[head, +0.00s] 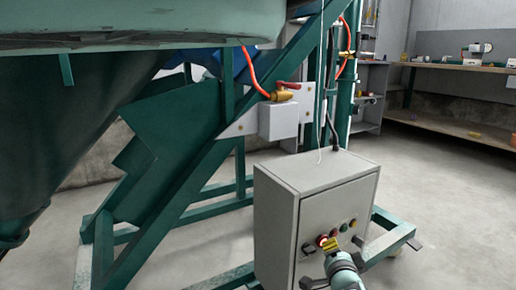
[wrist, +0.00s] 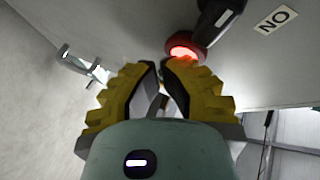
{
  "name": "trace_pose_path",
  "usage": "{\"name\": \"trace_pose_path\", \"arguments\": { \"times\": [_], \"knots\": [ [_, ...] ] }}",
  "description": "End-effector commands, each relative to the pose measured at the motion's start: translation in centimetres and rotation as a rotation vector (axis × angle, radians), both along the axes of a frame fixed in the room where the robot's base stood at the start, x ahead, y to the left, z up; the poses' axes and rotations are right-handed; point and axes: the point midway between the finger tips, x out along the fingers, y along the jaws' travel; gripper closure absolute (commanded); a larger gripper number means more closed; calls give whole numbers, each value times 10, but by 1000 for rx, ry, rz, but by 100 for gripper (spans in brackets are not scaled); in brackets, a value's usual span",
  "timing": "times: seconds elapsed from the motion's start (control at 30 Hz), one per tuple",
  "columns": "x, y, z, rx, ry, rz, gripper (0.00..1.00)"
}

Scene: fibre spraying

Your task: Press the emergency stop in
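The grey control box (head: 277,220) stands on the floor frame in the head view, with a row of buttons on its front panel. A lit red button (head: 321,240), which looks like the emergency stop, is at the lower left of that row. It also shows in the wrist view (wrist: 184,51), glowing red-orange. My gripper (head: 329,244) is in front of the panel, close to this button. In the wrist view its yellow fingers (wrist: 160,66) are drawn together with only a narrow gap and nothing clearly held. The right fingertip overlaps the button's lower edge; I cannot tell whether they touch.
A black switch (wrist: 218,18) sits beside the red button, with a white label (wrist: 275,20) nearby. A metal handle (wrist: 82,64) sticks out from the panel. Green machine beams (head: 180,185) stand left of the box. Open floor (head: 440,180) lies to the right.

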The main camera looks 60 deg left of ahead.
Motion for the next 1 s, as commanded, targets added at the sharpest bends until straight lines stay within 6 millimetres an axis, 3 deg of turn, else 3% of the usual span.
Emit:
{"name": "trace_pose_path", "arguments": {
  "times": [0.7,1.0],
  "knots": [
    [-4,-57,2,-3,2,-4,100],
    [-4,-60,0,0,0,-2,100]
  ]
}}
